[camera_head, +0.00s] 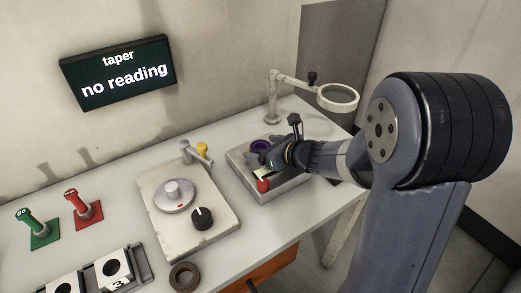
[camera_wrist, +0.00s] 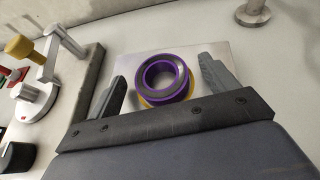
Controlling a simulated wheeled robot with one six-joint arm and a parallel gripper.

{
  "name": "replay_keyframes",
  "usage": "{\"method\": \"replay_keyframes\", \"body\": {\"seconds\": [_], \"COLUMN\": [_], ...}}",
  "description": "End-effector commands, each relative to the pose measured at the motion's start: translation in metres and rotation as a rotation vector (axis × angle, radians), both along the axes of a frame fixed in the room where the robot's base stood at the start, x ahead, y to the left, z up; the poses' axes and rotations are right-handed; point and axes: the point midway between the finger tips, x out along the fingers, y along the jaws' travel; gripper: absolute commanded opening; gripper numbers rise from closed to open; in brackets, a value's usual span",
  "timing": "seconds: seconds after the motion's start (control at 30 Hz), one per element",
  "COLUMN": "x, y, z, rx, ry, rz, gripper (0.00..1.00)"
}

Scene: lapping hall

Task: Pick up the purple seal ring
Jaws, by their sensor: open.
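The purple seal ring (camera_wrist: 164,80) has a grey top face and lies over a yellow ring (camera_wrist: 146,101) on a pale plate (camera_wrist: 207,52) in the wrist view. In the head view the purple ring (camera_head: 259,146) shows on the far part of a grey block (camera_head: 243,174), partly hidden by my gripper. My gripper (camera_wrist: 164,88) is open, with one finger on each side of the purple ring. The fingers look apart from it. In the head view my gripper (camera_head: 268,172) is over the block, beside a red part (camera_head: 263,185).
A machine with a round plate (camera_head: 174,196) and black knob (camera_head: 202,218) stands left of the block. A magnifier (camera_head: 338,96) stands behind. A wall display (camera_head: 119,73) reads "taper no reading".

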Motion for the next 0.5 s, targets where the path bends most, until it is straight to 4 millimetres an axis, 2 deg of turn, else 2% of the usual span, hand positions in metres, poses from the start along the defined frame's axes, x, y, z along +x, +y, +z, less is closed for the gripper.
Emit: {"method": "replay_keyframes", "body": {"seconds": [0.23,0.5], "x": [0.0011,0.0009], "y": [0.0011,0.001], "z": [-0.0004,-0.0004], "rx": [0.0,0.0], "ry": [0.0,0.0], "rz": [0.0,0.0], "gripper": [0.8,0.58]}}
